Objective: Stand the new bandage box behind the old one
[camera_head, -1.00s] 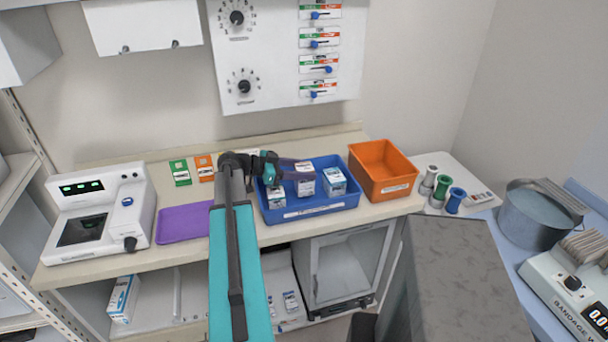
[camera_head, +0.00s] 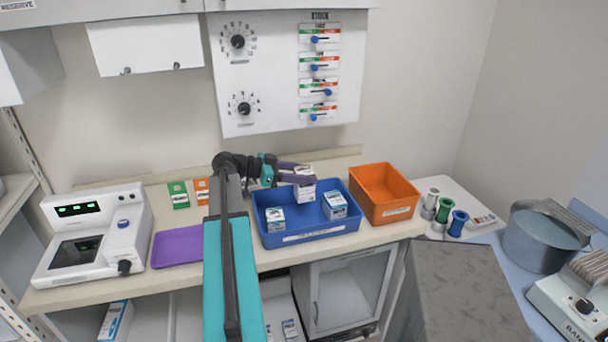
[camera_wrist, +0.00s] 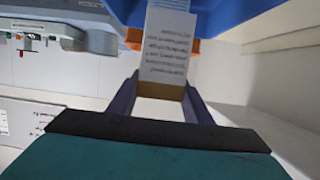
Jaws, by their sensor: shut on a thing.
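My gripper (camera_head: 300,178) is shut on a small white box with a dark label (camera_head: 304,190). It holds the box above the back part of the blue bin (camera_head: 312,235). In the wrist view the held box (camera_wrist: 168,45) shows a printed text side and a brown end between my fingers. Two similar boxes stand in the blue bin: one at the left front (camera_head: 275,219) and one to the right (camera_head: 335,206). I cannot tell from their labels which is old or new.
An orange bin (camera_head: 390,215) stands right of the blue bin, with several spools (camera_head: 443,210) beyond it. A control panel (camera_head: 285,75) hangs on the wall behind.

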